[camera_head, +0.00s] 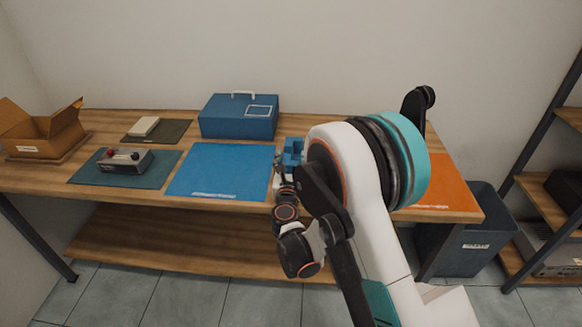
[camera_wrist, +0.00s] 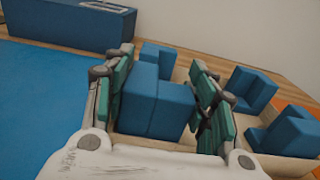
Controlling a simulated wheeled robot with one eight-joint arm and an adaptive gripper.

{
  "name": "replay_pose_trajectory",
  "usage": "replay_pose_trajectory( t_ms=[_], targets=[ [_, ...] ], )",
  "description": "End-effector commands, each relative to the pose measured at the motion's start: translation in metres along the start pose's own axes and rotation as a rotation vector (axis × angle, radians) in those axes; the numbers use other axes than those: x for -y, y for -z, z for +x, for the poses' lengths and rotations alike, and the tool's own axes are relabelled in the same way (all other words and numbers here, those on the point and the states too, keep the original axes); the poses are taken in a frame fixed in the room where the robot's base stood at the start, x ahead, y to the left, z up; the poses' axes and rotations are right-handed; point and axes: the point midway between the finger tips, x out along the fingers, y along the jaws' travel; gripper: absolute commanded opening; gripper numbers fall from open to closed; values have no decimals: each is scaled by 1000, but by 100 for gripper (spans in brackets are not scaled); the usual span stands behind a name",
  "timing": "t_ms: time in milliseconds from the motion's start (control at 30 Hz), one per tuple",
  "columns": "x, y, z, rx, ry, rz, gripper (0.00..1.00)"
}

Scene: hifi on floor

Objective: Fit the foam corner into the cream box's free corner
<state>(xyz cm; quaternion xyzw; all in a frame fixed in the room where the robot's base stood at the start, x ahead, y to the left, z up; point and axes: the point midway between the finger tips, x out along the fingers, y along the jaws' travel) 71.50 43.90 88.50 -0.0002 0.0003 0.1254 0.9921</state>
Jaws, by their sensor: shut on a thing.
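My gripper (camera_wrist: 160,78) is shut on a blue foam corner (camera_wrist: 152,103), which sits between its two teal-padded fingers in the wrist view. The held piece is above or inside the near-left part of the cream box (camera_wrist: 264,160); I cannot tell whether it touches the bottom. Other blue foam pieces stand in the box: one at the far side (camera_wrist: 157,54), one at the right (camera_wrist: 250,88) and one at the near right (camera_wrist: 288,136). In the head view my arm hides most of the box, and only some blue foam (camera_head: 292,151) shows beside my gripper (camera_head: 281,178).
A blue mat (camera_head: 222,170) lies left of the box, with a blue case (camera_head: 239,117) behind it. A grey device (camera_head: 126,162) sits on a green mat further left, near an open cardboard box (camera_head: 42,132). An orange mat (camera_head: 451,184) lies at the right end.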

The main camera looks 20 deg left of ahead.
Motion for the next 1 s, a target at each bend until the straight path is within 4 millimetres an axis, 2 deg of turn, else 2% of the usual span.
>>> replay_pose_trajectory(
  t_ms=[67, 433, 467, 500, 533, 1000],
  targets=[
    [0, 9, 0, 0, 0, 0, 37],
    [0, 11, 0, 0, 0, 0, 37],
    [0, 11, 0, 0, 0, 0, 58],
    [0, 11, 0, 0, 0, 0, 67],
    [0, 11, 0, 0, 0, 0, 72],
    [0, 8, 0, 0, 0, 0, 72]
  ],
)
